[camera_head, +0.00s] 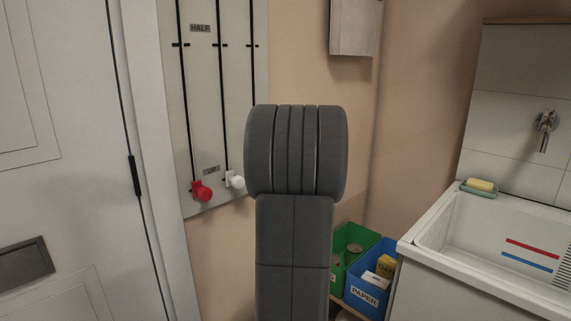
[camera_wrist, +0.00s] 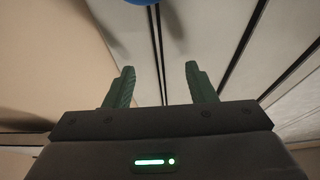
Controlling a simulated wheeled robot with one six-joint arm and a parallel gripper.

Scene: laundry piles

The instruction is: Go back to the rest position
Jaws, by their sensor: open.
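My gripper (camera_wrist: 160,78) shows in the wrist view with its two green fingers apart and nothing between them. In the head view my raised grey arm fills the middle and hides the gripper. Beyond the fingers in the wrist view is a pale panel with dark lines, and part of a round blue thing (camera_wrist: 136,1) at the top edge. A gap separates it from the fingertips.
A slider board (camera_head: 205,110) has a red knob (camera_head: 202,191) and a white knob (camera_head: 237,181) low on its tracks; my arm hides part of it. A door (camera_head: 60,190) is left. A green bin (camera_head: 340,240), a blue PAPER bin (camera_head: 362,293) and a sink (camera_head: 430,225) are right.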

